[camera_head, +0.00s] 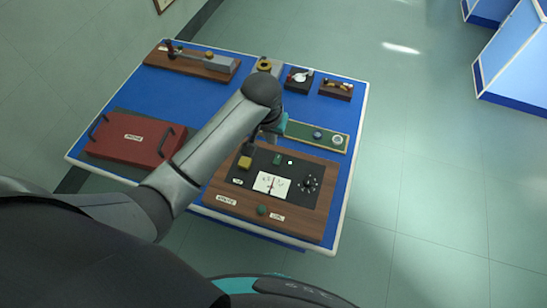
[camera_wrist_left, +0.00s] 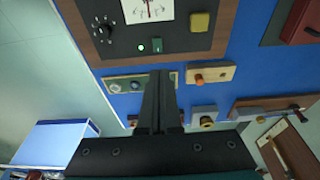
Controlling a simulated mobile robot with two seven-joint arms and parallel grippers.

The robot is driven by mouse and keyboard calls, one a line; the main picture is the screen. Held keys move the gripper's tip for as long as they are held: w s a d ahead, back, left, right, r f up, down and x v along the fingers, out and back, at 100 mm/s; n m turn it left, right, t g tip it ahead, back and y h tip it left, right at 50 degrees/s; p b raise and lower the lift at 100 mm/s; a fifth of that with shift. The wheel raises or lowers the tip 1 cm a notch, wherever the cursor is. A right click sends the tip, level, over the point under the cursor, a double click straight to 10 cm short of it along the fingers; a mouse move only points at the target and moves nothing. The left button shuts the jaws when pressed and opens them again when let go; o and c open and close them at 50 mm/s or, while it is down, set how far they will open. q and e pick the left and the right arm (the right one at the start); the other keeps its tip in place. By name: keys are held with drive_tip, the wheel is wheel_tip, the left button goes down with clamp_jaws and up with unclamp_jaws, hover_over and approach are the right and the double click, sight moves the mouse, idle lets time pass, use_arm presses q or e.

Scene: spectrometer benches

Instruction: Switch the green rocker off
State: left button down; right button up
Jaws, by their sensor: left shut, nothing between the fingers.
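The green rocker (camera_head: 278,159) is a small green block on the black panel (camera_head: 239,180) of a wooden instrument board. It also shows in the left wrist view (camera_wrist_left: 157,44), beside a small bright round lamp (camera_wrist_left: 141,47). My left gripper (camera_wrist_left: 160,74) is shut and empty. In the wrist view its tips appear just below the rocker, with a gap in the picture; I cannot tell their height above the table. In the head view the left gripper (camera_head: 270,134) is partly hidden by my arm, beyond the rocker. My right gripper is not in view.
The board also has a white meter (camera_head: 271,184), a black dial (camera_head: 308,184), a yellow block (camera_head: 244,162) and a green knob (camera_head: 262,210). A green strip with knobs (camera_head: 334,139) lies behind. A red lidded box (camera_head: 130,138) stands left on the blue table.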

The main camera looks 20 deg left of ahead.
sight(274, 162)
use_arm(q)
drive_tip(key=b+x, duration=0.1)
drive_tip(key=x, duration=0.3)
drive_tip(key=b+x, duration=0.1)
drive_tip(key=x, duration=0.3)
drive_tip(key=s+b+x, duration=0.1)
drive_tip(key=x, duration=0.4)
drive_tip(key=shift+s+f, duration=0.1)
drive_tip(key=shift+f, duration=0.45)
drive_tip(key=shift+s, duration=0.1)
drive_tip(key=shift+s+f+t, duration=0.15)
drive_tip(key=shift+f+t, duration=0.2)
drive_tip(key=shift+t, duration=0.05)
drive_tip(key=shift+r, duration=0.1)
